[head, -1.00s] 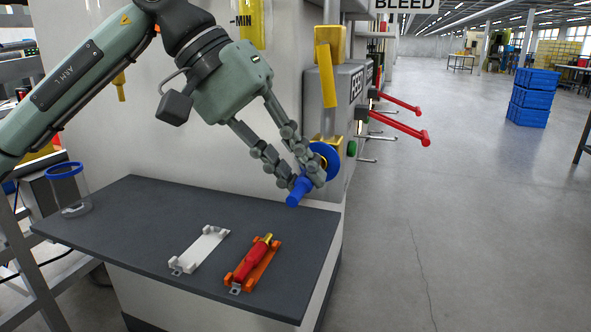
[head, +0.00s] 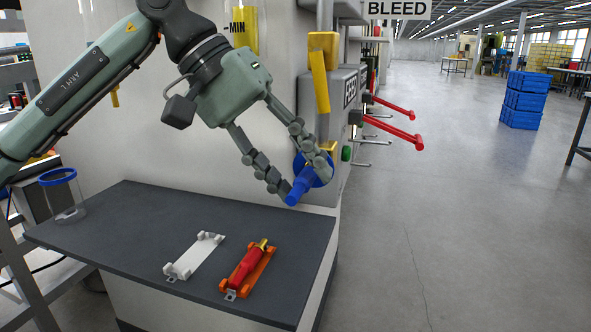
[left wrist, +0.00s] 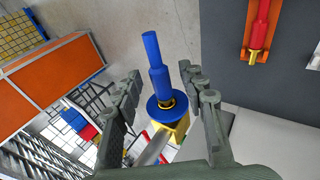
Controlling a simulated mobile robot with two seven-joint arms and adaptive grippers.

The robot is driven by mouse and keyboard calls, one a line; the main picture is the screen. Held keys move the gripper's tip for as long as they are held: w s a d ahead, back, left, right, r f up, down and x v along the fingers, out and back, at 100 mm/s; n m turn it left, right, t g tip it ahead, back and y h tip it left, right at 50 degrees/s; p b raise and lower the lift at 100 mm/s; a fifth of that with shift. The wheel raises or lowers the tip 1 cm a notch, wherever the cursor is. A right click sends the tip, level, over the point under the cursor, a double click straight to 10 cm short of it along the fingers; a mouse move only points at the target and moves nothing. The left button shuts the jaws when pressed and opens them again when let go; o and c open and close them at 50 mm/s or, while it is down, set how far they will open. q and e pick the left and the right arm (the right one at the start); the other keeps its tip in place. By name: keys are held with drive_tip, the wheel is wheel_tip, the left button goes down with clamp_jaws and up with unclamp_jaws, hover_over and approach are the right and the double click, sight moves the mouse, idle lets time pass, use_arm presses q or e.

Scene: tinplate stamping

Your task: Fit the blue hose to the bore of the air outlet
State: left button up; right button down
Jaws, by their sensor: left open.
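The blue hose (head: 301,187) with its wide blue collar sticks out from the machine's front. In the left wrist view the hose (left wrist: 155,58) is in line with the air outlet, a yellow block (left wrist: 177,131) with a brass-coloured ring; the collar sits at that ring. The collar hides the bore, so I cannot tell how deep the hose sits. My left gripper (head: 304,183) is open, its fingers on either side of the hose. In the left wrist view the gripper (left wrist: 162,75) shows a gap between each finger and the hose. My right gripper is not in view.
The dark shelf (head: 130,220) holds an empty white cradle (head: 194,257), an orange cradle (head: 262,269) with a red, brass-tipped piece (head: 247,266), and a clear blue-rimmed cup (head: 62,195). Red levers (head: 395,128) jut out at the right. Blue crates (head: 527,100) stand farther off.

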use_arm(q)
drive_tip(key=v, duration=1.2)
